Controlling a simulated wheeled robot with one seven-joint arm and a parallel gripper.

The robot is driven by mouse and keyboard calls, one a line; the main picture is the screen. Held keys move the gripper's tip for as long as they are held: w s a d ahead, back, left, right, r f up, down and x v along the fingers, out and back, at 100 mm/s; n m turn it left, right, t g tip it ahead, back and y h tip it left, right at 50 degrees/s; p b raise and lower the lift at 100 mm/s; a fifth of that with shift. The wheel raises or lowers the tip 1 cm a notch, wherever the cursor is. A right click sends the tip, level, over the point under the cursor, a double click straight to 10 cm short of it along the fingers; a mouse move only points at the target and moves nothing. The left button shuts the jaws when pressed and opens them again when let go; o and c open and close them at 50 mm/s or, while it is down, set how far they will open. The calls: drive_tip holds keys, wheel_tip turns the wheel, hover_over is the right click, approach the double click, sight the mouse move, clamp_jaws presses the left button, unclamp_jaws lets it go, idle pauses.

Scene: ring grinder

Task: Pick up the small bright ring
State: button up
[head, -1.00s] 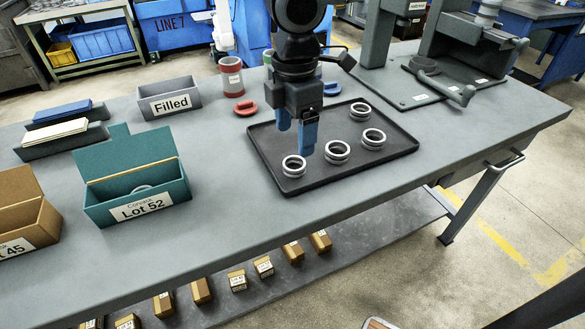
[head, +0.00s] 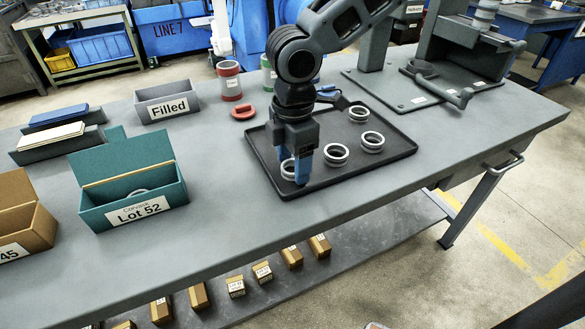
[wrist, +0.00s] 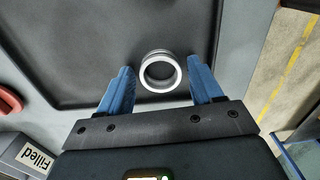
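A small bright ring (wrist: 160,72) lies on the black tray, and my open gripper (wrist: 160,84) is over it in the wrist view, with one blue finger on each side and a gap to each. In the head view this ring (head: 287,169) is at the tray's front left corner, partly hidden by my gripper (head: 295,170). Three more similar rings lie on the tray, one near the middle (head: 336,155), one to the right (head: 371,142) and one at the back (head: 359,113). I cannot tell the fingertips' exact height.
The tray (head: 330,183) has a raised rim. To its left are a red part (head: 243,112), a grey "Filled" bin (head: 168,106) and a teal Lot 52 box (head: 135,212) with a ring inside. A grey machine fixture (head: 410,100) stands at the back right.

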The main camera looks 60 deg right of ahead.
drive_tip(key=c, duration=0.9)
drive_tip(key=shift+o, duration=0.2)
